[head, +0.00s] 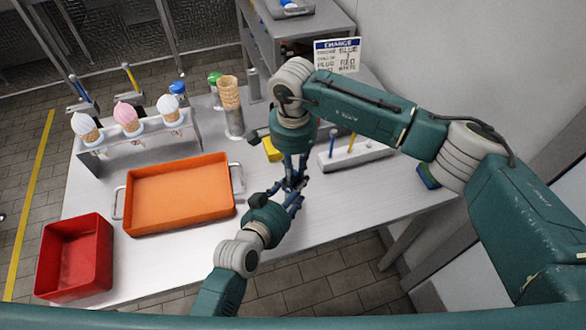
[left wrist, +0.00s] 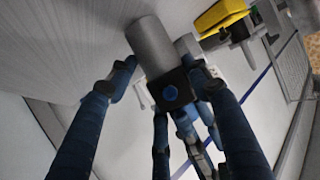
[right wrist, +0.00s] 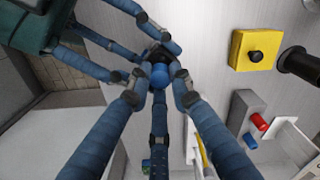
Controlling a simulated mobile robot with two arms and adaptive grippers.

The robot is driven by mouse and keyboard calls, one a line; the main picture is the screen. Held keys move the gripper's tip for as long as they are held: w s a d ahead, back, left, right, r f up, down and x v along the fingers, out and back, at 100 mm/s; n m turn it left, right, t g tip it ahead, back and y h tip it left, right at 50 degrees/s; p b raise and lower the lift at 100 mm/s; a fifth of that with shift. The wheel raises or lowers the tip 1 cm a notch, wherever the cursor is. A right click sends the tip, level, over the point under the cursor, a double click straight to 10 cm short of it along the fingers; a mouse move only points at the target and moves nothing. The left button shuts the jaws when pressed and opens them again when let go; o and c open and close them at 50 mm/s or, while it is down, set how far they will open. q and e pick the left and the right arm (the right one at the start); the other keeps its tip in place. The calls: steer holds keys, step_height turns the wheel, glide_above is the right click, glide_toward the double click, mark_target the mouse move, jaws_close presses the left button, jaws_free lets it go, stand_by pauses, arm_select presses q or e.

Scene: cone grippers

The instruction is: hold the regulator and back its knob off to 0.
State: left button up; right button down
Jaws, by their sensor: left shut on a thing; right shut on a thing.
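The regulator shows in the left wrist view as a grey cylinder with a black block (left wrist: 178,88) at its end. My left gripper (left wrist: 162,78) is shut on it, one finger on each side. The round blue knob (right wrist: 159,76) shows in the right wrist view, between the fingertips of my right gripper (right wrist: 158,90), which is shut on it. In the head view my left gripper (head: 284,198) and right gripper (head: 294,181) meet above the table's front part. There the regulator is mostly hidden by the fingers, and no knob reading can be made out.
A yellow box with a black button (right wrist: 256,46) stands close by on the table. An orange tray (head: 128,204), a red bin (head: 68,258) and a cone rack (head: 140,135) stand to the left.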

steer(key=shift+w+m, duration=0.15)
steer(key=shift+m, duration=0.55)
steer(key=shift+r, duration=0.1)
steer(key=c, duration=1.5)
jaws_free()
steer(key=shift+c, duration=0.2)
step_height(320, 180, up, 12)
